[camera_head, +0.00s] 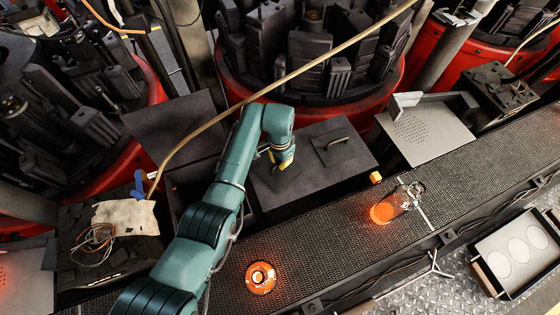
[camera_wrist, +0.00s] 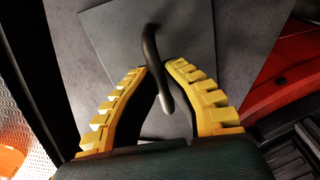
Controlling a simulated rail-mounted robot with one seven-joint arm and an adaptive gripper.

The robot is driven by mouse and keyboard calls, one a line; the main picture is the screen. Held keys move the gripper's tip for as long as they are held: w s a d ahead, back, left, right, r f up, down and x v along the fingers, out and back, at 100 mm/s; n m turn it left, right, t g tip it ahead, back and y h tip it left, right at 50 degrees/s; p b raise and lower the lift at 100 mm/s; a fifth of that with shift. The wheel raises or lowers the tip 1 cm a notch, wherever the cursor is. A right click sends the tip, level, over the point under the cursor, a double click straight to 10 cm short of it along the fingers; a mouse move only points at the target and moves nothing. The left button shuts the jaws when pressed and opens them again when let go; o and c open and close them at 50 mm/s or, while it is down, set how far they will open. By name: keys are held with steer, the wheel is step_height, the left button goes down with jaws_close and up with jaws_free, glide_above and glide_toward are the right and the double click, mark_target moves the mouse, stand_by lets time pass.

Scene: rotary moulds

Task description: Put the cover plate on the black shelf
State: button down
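A dark grey square plate with a bar handle (camera_wrist: 160,85) lies below my gripper in the wrist view. My gripper (camera_wrist: 157,67) has its yellow fingertips close in on either side of that handle and looks shut on it. In the head view my gripper (camera_head: 282,160) is over this plate (camera_head: 272,182), which sits askew over a dark flat top (camera_head: 350,178). I cannot tell whether it touches that top. A second dark plate with a handle (camera_head: 338,147) lies just to the right. Which surface is the black shelf is unclear; another dark flat panel (camera_head: 175,128) is at the left.
A mesh conveyor (camera_head: 330,225) runs along the front with a glowing glass jar (camera_head: 390,206) and a glowing round piece (camera_head: 260,278). Red rotary moulds (camera_head: 312,105) stand behind. A small orange block (camera_head: 375,177) and a perforated grey tray (camera_head: 425,130) are at the right.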

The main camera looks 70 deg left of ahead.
steer(key=shift+w+a+r, duration=0.1)
steer(key=shift+r, duration=0.05)
steer(key=c, duration=1.7)
jaws_free()
steer(key=shift+f, duration=0.25)
steer(key=o, duration=0.5)
steer(key=shift+c, duration=0.2)
steer(key=shift+r, duration=0.15)
step_height(320, 180, up, 12)
steer(key=p, duration=0.1)
